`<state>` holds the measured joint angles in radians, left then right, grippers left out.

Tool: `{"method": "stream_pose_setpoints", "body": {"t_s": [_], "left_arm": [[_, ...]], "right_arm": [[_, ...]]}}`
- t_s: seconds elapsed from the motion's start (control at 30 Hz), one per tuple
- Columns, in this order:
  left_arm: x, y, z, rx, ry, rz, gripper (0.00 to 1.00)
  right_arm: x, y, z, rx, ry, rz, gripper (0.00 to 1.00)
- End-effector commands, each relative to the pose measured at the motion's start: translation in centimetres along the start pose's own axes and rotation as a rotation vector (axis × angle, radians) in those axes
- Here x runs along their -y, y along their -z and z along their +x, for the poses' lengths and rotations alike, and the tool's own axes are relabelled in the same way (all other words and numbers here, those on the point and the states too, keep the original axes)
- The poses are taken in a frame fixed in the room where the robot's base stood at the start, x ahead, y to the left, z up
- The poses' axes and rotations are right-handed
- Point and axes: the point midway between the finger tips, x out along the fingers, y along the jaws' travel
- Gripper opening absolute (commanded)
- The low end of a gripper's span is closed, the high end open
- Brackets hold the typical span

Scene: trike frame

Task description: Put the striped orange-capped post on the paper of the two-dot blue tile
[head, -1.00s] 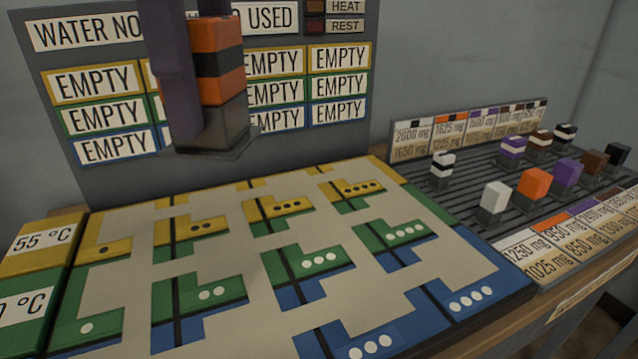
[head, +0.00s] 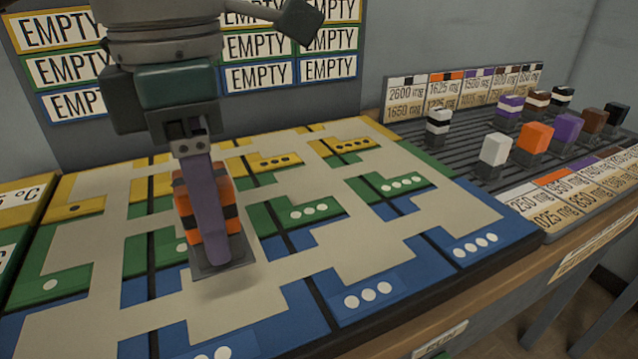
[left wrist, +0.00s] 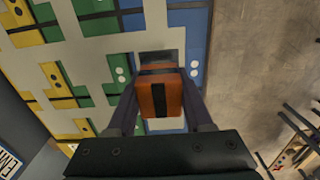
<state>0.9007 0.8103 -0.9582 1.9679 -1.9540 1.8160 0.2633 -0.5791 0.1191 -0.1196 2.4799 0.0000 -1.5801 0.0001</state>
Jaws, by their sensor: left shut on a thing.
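The striped orange-capped post (head: 222,207), orange with dark bands on a grey square base, is upright in my left gripper (head: 208,212). The gripper is shut on it; in the left wrist view (left wrist: 158,100) its fingers stand either side of the orange top (left wrist: 160,98). The post's base hangs just above the board, with a shadow below it; the exact gap is hard to tell. The two-dot blue tile (head: 165,346) is at the board's front edge, cut off by the picture's bottom. Its beige paper (head: 245,312) lies in front of the base. My right gripper is not in view.
The board (head: 420,245) has yellow, green and blue tiles with dots and beige paper. A dark ribbed rack (head: 420,155) with several coloured posts stands at the right. A sign (head: 262,76) with EMPTY labels stands behind. No other post stands on the board.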

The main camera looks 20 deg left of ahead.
Motion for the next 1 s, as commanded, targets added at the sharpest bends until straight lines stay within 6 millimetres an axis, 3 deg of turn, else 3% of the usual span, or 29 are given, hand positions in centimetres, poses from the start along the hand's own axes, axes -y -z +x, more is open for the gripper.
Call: {"method": "stream_pose_setpoints", "body": {"t_s": [0.17,0.43,0.8,0.83,1.0], "left_arm": [[0.0,0.0,1.3,0.0,0.001,0.0,0.0],[0.0,0.0,5.1,-0.001,0.002,0.0,0.0],[0.0,-0.1,5.7,0.001,0.0,0.001,0.0],[0.0,0.0,5.6,0.001,0.0,0.001,0.53],[0.0,0.0,5.5,0.0,0.0,0.001,0.72]], "right_arm": [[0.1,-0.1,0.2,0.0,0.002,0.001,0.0],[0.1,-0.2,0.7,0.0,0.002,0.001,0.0],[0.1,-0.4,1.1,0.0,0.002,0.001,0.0],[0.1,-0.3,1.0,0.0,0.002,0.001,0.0],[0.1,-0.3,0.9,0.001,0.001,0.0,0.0]]}}
